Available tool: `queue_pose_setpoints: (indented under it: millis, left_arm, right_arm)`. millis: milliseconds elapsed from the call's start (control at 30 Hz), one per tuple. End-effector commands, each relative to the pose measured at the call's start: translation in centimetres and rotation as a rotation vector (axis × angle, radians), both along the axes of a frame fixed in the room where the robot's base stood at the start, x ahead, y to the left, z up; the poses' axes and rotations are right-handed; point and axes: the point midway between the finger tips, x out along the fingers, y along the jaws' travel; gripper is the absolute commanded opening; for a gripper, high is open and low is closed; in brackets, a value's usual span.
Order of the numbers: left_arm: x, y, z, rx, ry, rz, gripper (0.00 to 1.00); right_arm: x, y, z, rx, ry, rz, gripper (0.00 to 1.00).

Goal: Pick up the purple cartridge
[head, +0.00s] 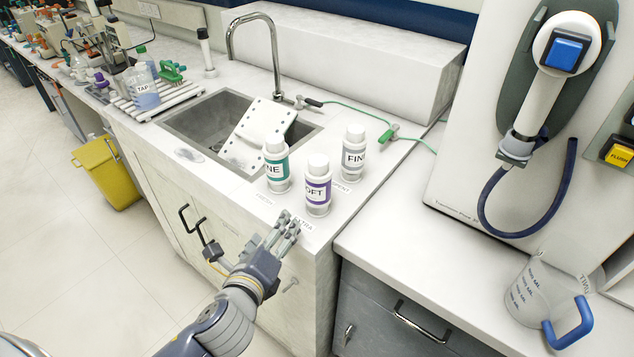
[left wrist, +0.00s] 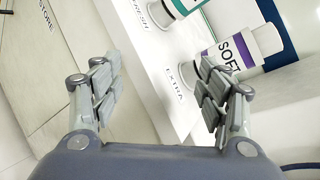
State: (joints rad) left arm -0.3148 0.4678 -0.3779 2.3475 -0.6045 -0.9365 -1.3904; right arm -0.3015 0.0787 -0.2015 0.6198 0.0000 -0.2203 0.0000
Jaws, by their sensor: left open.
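The purple cartridge (head: 318,192) is a white bottle with a purple band and a partly visible label reading "OFT". It stands upright near the counter's front corner, and it also shows in the left wrist view (left wrist: 262,46), at the upper right. My left gripper (head: 284,228) is open and empty, in front of the counter edge, below and to the left of the cartridge in the head view. Its open fingers also show in the left wrist view (left wrist: 158,88), with the cartridge beyond the right finger and apart from it. My right gripper is not in view.
A teal-banded bottle (head: 276,165) stands close left of the purple one, and a grey-banded bottle (head: 353,154) close behind right. A sink (head: 190,124) with a white perforated board (head: 262,122) lies behind left. A blue-handled jug (head: 540,290) stands on the right counter.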

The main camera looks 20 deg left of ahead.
Motion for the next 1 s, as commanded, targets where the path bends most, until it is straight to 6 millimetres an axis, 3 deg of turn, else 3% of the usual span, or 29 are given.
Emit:
queue_pose_setpoints:
  millis: [200,400,733,1000]
  left_arm:
    - [1.7,-2.6,5.6,0.526,-0.186,-0.230,0.68]
    - [2.0,-4.2,8.0,0.807,-0.282,-0.318,0.68]
    - [6.3,-4.8,8.4,0.836,-0.292,-0.324,0.68]
    - [8.6,-4.9,8.8,0.832,-0.291,-0.323,0.68]
  right_arm:
    - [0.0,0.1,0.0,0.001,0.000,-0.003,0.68]
    - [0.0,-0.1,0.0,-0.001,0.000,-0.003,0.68]
    - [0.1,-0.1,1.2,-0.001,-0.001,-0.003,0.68]
    - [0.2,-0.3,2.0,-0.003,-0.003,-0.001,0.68]
